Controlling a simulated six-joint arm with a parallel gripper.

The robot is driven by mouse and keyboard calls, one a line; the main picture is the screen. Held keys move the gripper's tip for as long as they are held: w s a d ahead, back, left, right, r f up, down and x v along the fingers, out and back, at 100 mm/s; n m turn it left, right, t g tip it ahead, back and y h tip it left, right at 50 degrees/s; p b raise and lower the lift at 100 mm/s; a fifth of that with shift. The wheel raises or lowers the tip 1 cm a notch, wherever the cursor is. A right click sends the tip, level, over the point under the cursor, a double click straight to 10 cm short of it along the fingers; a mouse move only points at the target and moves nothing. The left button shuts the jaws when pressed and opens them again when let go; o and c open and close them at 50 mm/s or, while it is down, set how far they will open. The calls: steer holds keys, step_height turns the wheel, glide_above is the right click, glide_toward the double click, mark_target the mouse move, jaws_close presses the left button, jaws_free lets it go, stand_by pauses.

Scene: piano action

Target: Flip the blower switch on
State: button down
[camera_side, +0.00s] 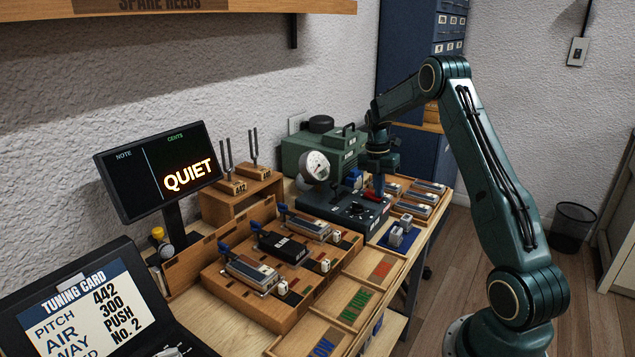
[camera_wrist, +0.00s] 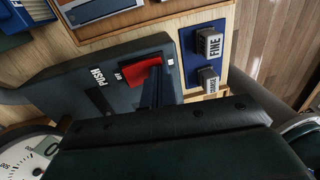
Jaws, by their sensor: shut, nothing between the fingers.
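The red switch (camera_side: 371,197) sits on top of a dark control box (camera_side: 345,207) in front of the green blower unit (camera_side: 312,150). In the wrist view the red switch (camera_wrist: 138,72) lies beside a small white mark, and the dark box (camera_wrist: 75,85) carries a PUSH label. My gripper (camera_side: 379,190) points down at the switch, shut and empty. In the wrist view its fingertips (camera_wrist: 153,85) overlap the switch's right part. I cannot tell whether they touch it. The display (camera_side: 160,172) reads QUIET.
A round gauge (camera_side: 316,166) stands behind the box. A blue tray (camera_side: 398,233) with the COARSE (camera_wrist: 208,80) and FINE (camera_wrist: 209,42) blocks lies close by. Wooden trays with reeds (camera_side: 420,200) are to the right. A tuning card (camera_side: 75,310) is at front left.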

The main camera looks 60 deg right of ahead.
steer(key=shift+w, duration=0.1)
steer(key=shift+w+r, duration=0.2)
steer(key=shift+w, duration=0.45)
steer(key=shift+r, duration=0.15)
stand_by(0.3)
step_height(320, 180, up, 14)
steer(key=s, duration=0.1)
steer(key=shift+s+f, duration=0.2)
steer(key=shift+s, duration=0.15)
stand_by(0.6)
